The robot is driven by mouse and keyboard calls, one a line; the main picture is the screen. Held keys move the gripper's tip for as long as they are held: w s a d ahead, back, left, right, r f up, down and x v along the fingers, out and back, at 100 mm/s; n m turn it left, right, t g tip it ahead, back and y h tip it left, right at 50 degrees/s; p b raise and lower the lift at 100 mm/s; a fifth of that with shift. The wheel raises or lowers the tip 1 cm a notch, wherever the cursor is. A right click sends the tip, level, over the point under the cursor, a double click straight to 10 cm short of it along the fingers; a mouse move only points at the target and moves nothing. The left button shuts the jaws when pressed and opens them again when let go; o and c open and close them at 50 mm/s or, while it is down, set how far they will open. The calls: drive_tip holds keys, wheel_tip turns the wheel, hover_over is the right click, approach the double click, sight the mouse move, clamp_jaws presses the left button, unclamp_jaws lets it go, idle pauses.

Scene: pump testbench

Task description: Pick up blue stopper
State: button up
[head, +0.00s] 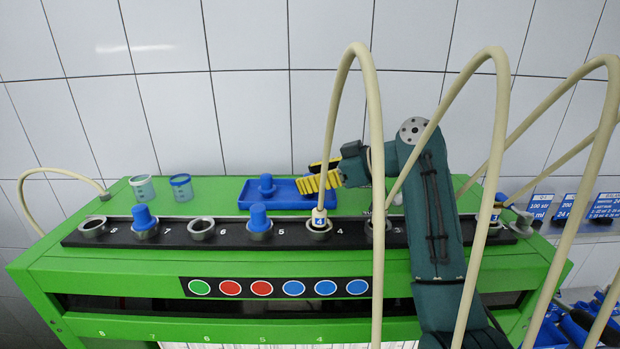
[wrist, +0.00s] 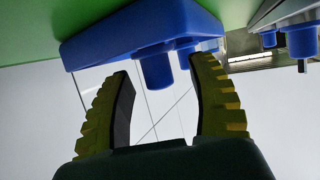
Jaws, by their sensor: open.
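A blue stopper (head: 266,184) stands in the blue tray (head: 244,202) on top of the green bench. It also shows in the wrist view (wrist: 154,70), where the picture is upside down. Two more blue stoppers sit in the black rack, one at the left (head: 143,217) and one near the middle (head: 259,217). My gripper (head: 304,178) has yellow ribbed fingers and is open and empty.
Beige hoses arch in front of my arm; one ends in a labelled plug (head: 319,218) in the rack beside my gripper. Two beakers with blue markings (head: 181,188) (head: 142,188) stand left of the tray. A tiled wall is behind; the bench top between beakers and tray is clear.

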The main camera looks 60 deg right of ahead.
drive_tip(key=shift+w, duration=0.15)
clamp_jaws()
idle(0.4)
